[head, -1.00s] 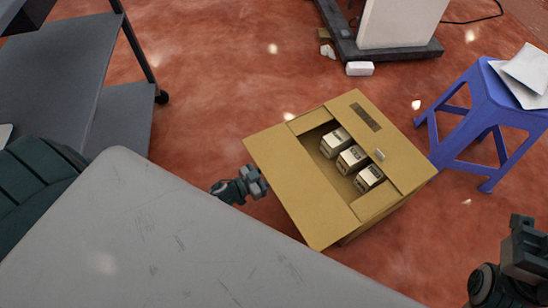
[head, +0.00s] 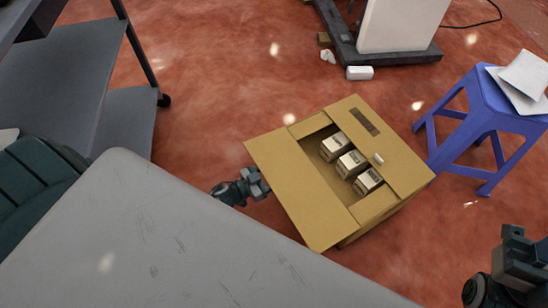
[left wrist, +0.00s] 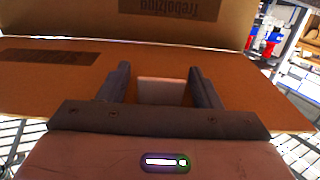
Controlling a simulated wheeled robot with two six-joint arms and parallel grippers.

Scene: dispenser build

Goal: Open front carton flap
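The tan cardboard carton (head: 375,207) stands on the floor with its top open. Three small pale boxes, one of them in the middle (head: 351,163), sit inside. The carton's near-left flap (head: 300,192) is folded outward. My left gripper (head: 262,183) is at this flap's outer left edge, with its tips partly hidden by the flap. In the left wrist view its two fingers (left wrist: 160,80) stand apart, with brown cardboard (left wrist: 240,85) in front of them. I cannot tell whether they touch it. My right gripper (head: 518,240) is at the lower right, apart from the carton; its fingertips are unclear.
A grey tabletop (head: 150,240) fills the lower left, close to the carton. A blue stool (head: 490,105) with papers stands to the right. A grey shelf cart (head: 75,70) is at the upper left.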

